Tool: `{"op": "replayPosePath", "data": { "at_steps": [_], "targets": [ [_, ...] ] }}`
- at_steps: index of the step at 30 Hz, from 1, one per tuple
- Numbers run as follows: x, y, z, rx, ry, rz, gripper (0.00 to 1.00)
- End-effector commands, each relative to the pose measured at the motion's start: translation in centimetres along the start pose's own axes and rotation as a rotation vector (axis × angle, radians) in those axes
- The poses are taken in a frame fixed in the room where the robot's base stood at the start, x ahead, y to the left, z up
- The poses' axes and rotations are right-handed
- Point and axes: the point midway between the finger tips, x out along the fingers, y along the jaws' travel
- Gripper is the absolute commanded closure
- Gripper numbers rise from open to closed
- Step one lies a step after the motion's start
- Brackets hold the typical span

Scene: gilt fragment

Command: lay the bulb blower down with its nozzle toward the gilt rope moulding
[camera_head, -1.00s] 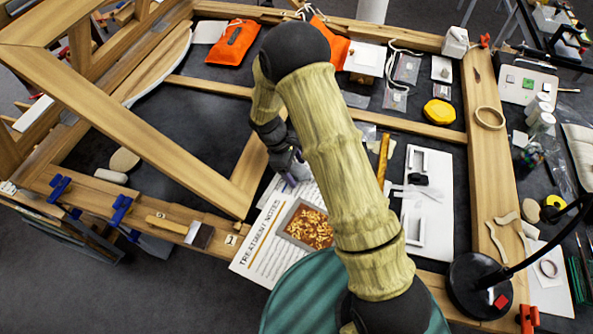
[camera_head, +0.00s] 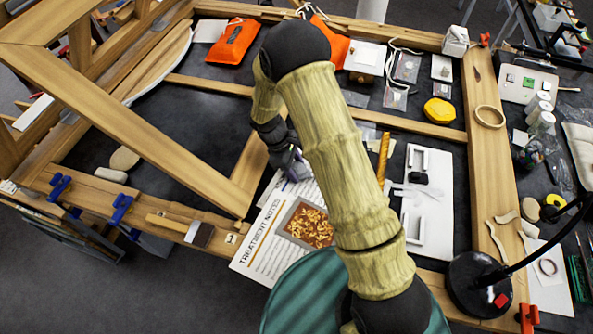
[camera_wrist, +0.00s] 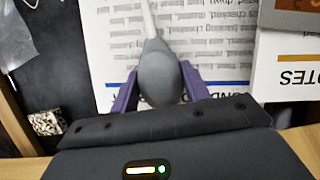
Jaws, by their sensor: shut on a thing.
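The bulb blower (camera_wrist: 160,75) has a grey bulb and a thin white nozzle that points to the top of the wrist view. My gripper (camera_wrist: 159,88) is shut on the bulb, with a purple finger on each side. The blower is over printed paper; I cannot tell whether it touches it. In the head view my gripper (camera_head: 296,174) is above the upper part of the notes, and the blower is mostly hidden. A slim golden strip (camera_head: 383,158), which looks like the gilt rope moulding, lies right of my arm.
The treatment notes sheet (camera_head: 259,252) bears a picture of gilt flakes. A white board (camera_head: 443,220) with small white frames lies to the right. Wooden frame bars (camera_head: 415,128) cross the dark table. A black lamp base (camera_head: 478,283) stands at lower right.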

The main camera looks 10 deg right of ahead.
Motion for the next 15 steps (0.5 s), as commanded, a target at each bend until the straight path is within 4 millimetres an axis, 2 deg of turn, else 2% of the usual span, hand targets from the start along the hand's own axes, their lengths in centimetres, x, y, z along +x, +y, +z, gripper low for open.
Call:
{"op": "replayPosePath", "data": {
  "at_steps": [8, 15],
  "targets": [
    [-0.8, 0.1, 0.3, 0.002, 0.002, 0.001, 0.81],
    [-4.2, 0.1, 1.7, 0.003, 0.004, 0.003, 0.81]
  ]
}}
